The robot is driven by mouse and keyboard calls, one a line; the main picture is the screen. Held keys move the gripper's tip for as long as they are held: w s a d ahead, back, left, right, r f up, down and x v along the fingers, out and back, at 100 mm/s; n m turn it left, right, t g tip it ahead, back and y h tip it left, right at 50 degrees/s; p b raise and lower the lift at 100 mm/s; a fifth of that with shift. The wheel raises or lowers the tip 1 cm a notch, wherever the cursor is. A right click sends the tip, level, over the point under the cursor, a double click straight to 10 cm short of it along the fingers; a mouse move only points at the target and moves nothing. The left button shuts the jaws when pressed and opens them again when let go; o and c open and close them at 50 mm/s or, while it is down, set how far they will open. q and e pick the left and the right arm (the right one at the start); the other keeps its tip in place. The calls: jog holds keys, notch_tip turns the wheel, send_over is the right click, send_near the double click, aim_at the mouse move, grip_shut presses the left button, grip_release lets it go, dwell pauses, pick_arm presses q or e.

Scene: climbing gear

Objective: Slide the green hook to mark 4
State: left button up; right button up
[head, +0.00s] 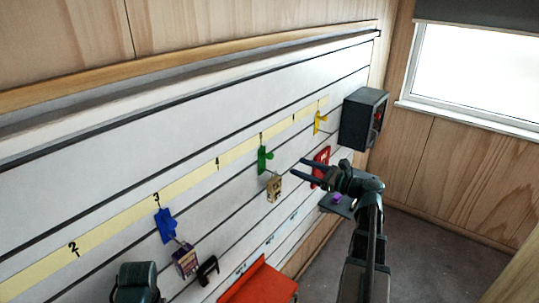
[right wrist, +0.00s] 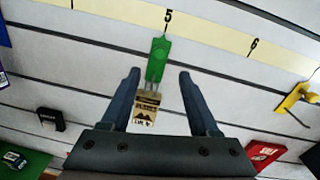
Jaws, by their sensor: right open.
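The green hook (head: 265,158) is on the slatted white wall, just below mark 5 (right wrist: 168,17) on the yellow number strip. A tan tag or box (head: 274,187) hangs from it. Mark 4 (head: 217,163) is to the hook's left along the strip. My right gripper (head: 303,171) is open and empty, a little out from the wall. In the right wrist view the green hook (right wrist: 156,60) shows between my open fingers (right wrist: 160,74), ahead of them, with no visible contact. My left gripper's fingers do not show.
The strip between marks 4 and 5 looks clear.

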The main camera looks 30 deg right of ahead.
aim_at(272, 157)
jog(key=x, duration=1.3)
jog(key=shift+f, duration=0.15)
jog(key=shift+c, duration=0.3)
grip_shut()
jog(key=shift+s, duration=0.1)
dwell(0.5)
